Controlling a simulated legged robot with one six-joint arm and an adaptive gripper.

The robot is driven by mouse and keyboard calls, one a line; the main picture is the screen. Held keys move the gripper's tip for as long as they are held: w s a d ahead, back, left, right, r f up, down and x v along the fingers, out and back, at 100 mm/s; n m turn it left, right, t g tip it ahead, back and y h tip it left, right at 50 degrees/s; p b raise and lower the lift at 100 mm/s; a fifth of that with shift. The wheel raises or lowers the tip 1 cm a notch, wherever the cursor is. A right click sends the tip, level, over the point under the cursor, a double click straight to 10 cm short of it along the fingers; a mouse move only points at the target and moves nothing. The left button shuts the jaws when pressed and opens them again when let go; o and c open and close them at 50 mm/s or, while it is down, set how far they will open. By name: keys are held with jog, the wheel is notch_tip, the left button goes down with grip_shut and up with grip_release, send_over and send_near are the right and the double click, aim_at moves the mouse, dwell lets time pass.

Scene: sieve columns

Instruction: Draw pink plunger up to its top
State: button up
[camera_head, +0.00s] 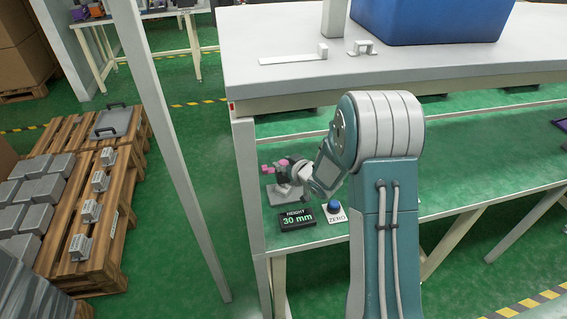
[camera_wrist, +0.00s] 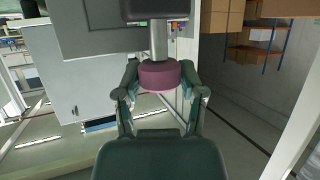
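The pink plunger knob (camera_wrist: 159,75) sits on a metal rod in the wrist view, with the rod running up to a dark block. My gripper (camera_wrist: 160,84) has one finger on each side of the knob, and both fingers appear to touch it. In the head view my gripper (camera_head: 285,174) is at a small grey stand on the lower shelf, among small pink parts (camera_head: 268,169). My gripper hides much of the stand there.
A blue button (camera_head: 334,205) marked ZERO is beside the display. The white upper tabletop (camera_head: 290,85) overhangs the shelf and carries a blue bin (camera_head: 430,20) and small white parts. A white post stands left.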

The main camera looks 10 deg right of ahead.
grip_shut()
jog(key=shift+r, duration=1.15)
jog(key=shift+w, duration=0.1)
jog(key=o, duration=0.8)
grip_release()
jog(key=v, duration=1.2)
jog(key=shift+f, duration=0.15)
